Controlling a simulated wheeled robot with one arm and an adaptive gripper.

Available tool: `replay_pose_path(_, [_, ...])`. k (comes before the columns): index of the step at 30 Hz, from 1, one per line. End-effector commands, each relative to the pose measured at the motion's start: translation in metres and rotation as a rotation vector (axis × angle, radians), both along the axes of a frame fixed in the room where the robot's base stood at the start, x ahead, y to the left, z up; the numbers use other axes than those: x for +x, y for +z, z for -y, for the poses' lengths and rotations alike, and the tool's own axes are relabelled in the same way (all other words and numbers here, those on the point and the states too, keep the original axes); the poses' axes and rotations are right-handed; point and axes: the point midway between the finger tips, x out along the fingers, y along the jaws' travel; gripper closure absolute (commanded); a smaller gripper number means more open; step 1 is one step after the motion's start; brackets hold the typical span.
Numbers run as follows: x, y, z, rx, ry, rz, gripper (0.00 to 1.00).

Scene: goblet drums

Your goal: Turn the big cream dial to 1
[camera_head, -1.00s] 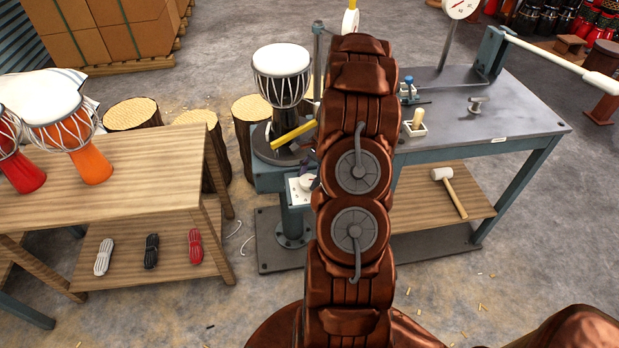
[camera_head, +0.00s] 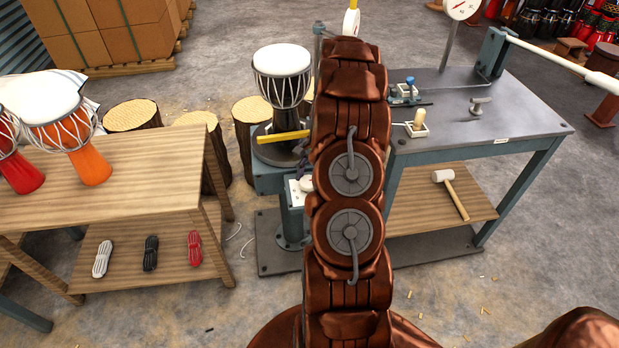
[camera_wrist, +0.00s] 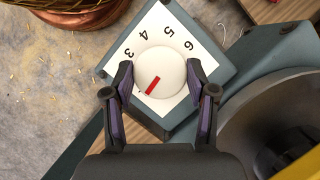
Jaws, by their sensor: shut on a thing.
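The big cream dial (camera_wrist: 160,66) is round with a red pointer mark, on a white plate (camera_wrist: 197,60) fixed to a blue-grey box. In the wrist view the plate shows 3, 4, 5 and 6; other marks are hidden. The red mark points to the picture's lower left, and I cannot read a number at its tip. My gripper (camera_wrist: 160,77) is shut on the dial, one finger on each side. In the head view the dial (camera_head: 307,184) is partly hidden behind my arm.
A yellow bar (camera_head: 282,137) crosses the stand by a black-and-white goblet drum (camera_head: 282,75). The grey workbench (camera_head: 500,135) stands right, with a small cream-handled part (camera_head: 419,118) on it. A wooden table (camera_head: 110,190) with orange and red drums stands left.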

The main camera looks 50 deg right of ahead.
Motion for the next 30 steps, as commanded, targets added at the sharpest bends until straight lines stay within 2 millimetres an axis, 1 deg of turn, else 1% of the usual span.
replay_pose_path(4, [-0.001, -0.001, -0.002, 0.005, 0.000, -0.004, 0.78])
replay_pose_path(5, [-0.001, -0.001, -0.002, 0.005, 0.000, -0.003, 0.40])
replay_pose_path(11, [0.000, -0.001, -0.001, 0.003, -0.001, -0.002, 0.19])
replay_pose_path(20, [0.000, 0.000, 0.000, 0.001, -0.001, -0.001, 0.18])
replay_pose_path(23, [0.000, 0.003, 0.001, 0.001, -0.001, -0.001, 0.18])
replay_pose_path(26, [0.001, 0.012, 0.005, 0.000, -0.001, 0.001, 0.18])
replay_pose_path(30, [0.003, 0.034, 0.015, -0.004, -0.001, 0.002, 0.18])
